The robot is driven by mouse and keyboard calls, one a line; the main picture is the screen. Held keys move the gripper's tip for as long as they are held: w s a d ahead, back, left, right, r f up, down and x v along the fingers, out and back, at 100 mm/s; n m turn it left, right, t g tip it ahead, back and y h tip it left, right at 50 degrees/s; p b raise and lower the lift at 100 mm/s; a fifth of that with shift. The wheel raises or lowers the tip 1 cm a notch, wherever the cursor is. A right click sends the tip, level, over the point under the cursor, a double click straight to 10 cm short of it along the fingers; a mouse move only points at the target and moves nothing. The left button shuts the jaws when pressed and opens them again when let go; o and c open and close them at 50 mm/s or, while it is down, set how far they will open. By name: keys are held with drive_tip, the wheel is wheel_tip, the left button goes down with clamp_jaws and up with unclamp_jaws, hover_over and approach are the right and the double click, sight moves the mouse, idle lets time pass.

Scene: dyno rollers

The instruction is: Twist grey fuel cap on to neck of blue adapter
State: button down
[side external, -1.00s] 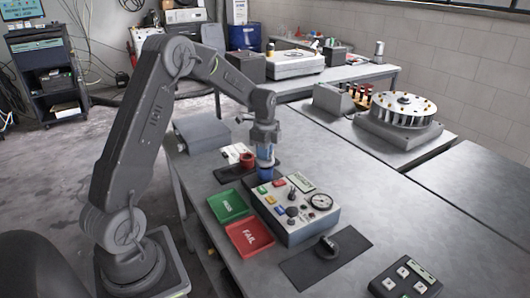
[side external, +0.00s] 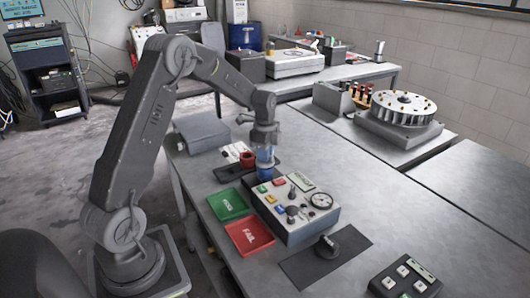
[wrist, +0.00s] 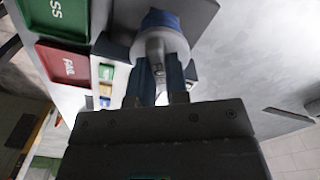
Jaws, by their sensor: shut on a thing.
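The grey fuel cap (wrist: 158,46) shows in the wrist view between the blue fingers of my gripper (wrist: 160,78), which is shut on its raised grip. The blue adapter (wrist: 162,19) is right behind the cap, in line with it. The cap appears to be at the adapter's neck, but I cannot tell how far it is seated. In the side view my gripper (side external: 264,152) points straight down over the blue adapter (side external: 265,172), and its fingers hide the cap there.
A red part (side external: 247,160) stands close left of the adapter. In front are a control box (side external: 300,222), a green PASS tray (side external: 228,204) and a red FAIL tray (side external: 249,237). A dark round part (side external: 326,247) lies on a black mat (side external: 350,243). The bench to the right is mostly clear.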

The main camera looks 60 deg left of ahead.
drive_tip(key=shift+f, duration=0.5)
idle(0.7)
drive_tip(key=m, duration=0.6)
drive_tip(key=shift+f, duration=0.1)
drive_tip(key=m, duration=0.5)
drive_tip(key=c, duration=1.6)
unclamp_jaws()
drive_tip(key=shift+m, duration=0.6)
drive_tip(key=o, duration=0.6)
drive_tip(key=shift+c, duration=0.2)
